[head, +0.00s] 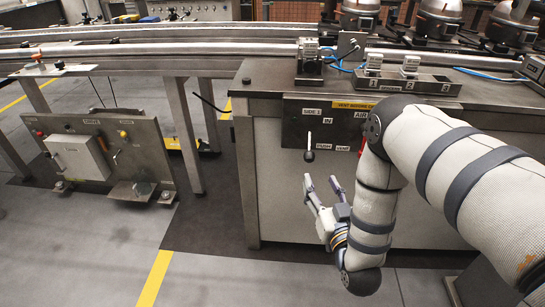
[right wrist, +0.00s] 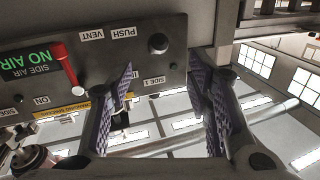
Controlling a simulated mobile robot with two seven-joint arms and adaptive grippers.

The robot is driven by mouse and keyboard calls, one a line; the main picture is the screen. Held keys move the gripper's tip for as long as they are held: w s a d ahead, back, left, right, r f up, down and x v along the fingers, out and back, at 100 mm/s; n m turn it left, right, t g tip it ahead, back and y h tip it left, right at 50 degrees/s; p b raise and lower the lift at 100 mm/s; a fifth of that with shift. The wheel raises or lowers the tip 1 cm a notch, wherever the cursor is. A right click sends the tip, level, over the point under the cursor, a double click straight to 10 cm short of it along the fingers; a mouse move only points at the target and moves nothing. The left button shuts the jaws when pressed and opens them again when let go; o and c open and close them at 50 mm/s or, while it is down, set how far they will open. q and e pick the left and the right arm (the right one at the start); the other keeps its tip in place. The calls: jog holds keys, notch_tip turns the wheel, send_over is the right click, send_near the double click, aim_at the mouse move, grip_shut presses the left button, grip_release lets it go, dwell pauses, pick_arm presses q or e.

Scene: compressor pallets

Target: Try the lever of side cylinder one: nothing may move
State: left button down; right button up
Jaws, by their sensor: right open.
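The side 1 lever (head: 309,145) is a pale rod with a black knob at its lower end, on the dark panel (head: 293,127) marked SIDE 1, IN, PUSH and VENT. It hangs about straight down. In the right wrist view, which is upside down, a black knob (right wrist: 158,43) shows beside the SIDE 1 label. My right gripper (head: 321,181) is open and empty, below the knob and apart from it. My left gripper is not in view.
A red handle (right wrist: 65,65) sits beside a green NO AIR sign (right wrist: 30,62) on the same panel. A numbered block (head: 415,80) stands on the bench top above. Another control panel (head: 105,150) stands low at the left. The floor before the bench is clear.

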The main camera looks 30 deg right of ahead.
aim_at(311, 160)
jog(key=b+x, duration=0.1)
jog(key=x, duration=1)
jog(key=shift+w+d+r, duration=0.1)
jog(key=shift+w+d, duration=0.05)
grip_shut()
